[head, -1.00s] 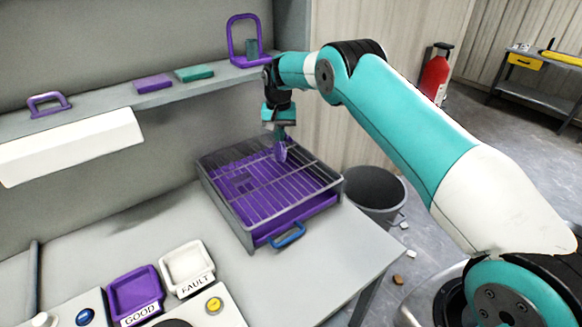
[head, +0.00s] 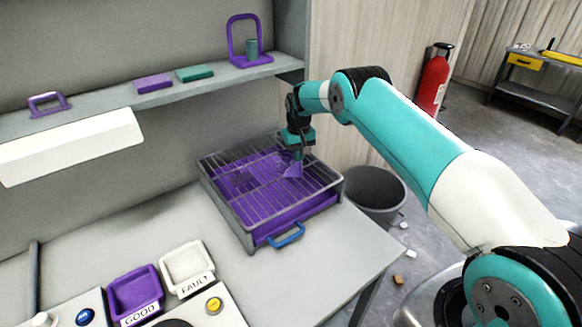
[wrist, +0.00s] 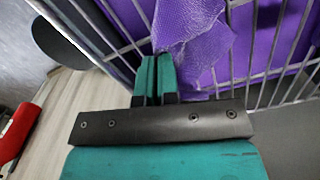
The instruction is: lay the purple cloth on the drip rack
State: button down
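The purple cloth (head: 293,171) hangs from my gripper (head: 297,155) over the right part of the drip rack (head: 250,222). The rack is a grid of grey wires above a purple tray. In the wrist view my gripper (wrist: 157,70) has its two teal fingers close together, with the cloth (wrist: 195,45) gathered at their tips. The cloth spreads over the wires there and its lower edge seems to rest on them. The part between the fingertips is hidden.
A blue handle (head: 287,236) sticks out at the rack's front. A grey bin (head: 374,192) stands on the floor right of the bench. The GOOD tray (head: 134,293) and FAULT tray (head: 186,267) are at front left. A shelf (head: 105,112) runs behind.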

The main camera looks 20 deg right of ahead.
jog(key=shift+s+d+f, duration=0.1)
jog(key=shift+d+f, duration=0.15)
jog(key=shift+d, duration=0.25)
jog(key=shift+d+f, duration=0.2)
jog(key=shift+d, duration=0.3)
jog(key=c, duration=0.9)
grip_release()
jog(key=shift+r, duration=0.1)
